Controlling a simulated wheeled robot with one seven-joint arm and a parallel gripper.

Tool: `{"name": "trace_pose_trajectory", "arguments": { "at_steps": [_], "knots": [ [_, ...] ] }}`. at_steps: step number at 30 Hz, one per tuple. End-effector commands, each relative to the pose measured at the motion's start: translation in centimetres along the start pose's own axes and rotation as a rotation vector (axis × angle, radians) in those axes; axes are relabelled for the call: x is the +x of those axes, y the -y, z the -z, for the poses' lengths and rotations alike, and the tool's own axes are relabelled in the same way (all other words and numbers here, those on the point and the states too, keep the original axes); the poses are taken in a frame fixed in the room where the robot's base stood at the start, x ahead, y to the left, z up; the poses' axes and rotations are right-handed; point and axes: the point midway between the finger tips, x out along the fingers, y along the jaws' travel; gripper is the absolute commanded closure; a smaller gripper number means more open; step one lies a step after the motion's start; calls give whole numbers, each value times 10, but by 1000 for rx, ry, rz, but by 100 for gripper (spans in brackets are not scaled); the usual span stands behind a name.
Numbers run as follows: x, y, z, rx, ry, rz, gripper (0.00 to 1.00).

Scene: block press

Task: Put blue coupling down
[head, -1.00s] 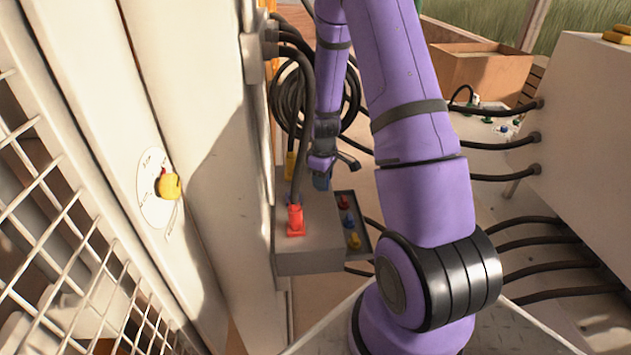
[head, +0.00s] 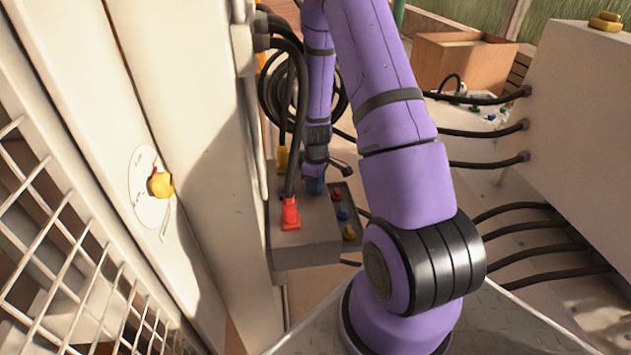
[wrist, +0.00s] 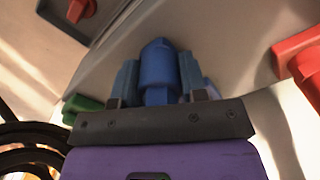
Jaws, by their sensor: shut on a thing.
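My gripper (head: 315,188) is low at the grey box (head: 305,256) in the head view, behind and right of the red coupling (head: 291,213). In the wrist view my gripper (wrist: 158,82) is shut on the blue coupling (wrist: 158,62), with a finger on each side of it. The coupling points at the pale grey surface. I cannot tell whether its tip touches it. In the head view only a small blue patch shows at the fingertips.
A side tray (head: 352,244) on the box holds red, blue and yellow pieces. A yellow coupling (head: 283,158) with a cable stands behind the red one. Black cables hang nearby. A panel with a yellow knob (head: 160,184) is at left. In the wrist view a green piece (wrist: 84,106) is at left.

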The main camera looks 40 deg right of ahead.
Motion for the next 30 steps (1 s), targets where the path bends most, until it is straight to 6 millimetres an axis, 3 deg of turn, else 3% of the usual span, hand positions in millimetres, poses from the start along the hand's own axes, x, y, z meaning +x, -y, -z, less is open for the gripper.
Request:
{"name": "trace_pose_trajectory", "arguments": {
  "at_steps": [1, 4, 17, 30],
  "knots": [
    [1, 0, 0, 0, 0, 0, 58],
    [0, 0, 0, 0, 0, 0, 35],
    [-9, 0, 1, 0, -3, -3, 35],
    [-82, -1, 1, 0, -4, -4, 35]
  ]
}}
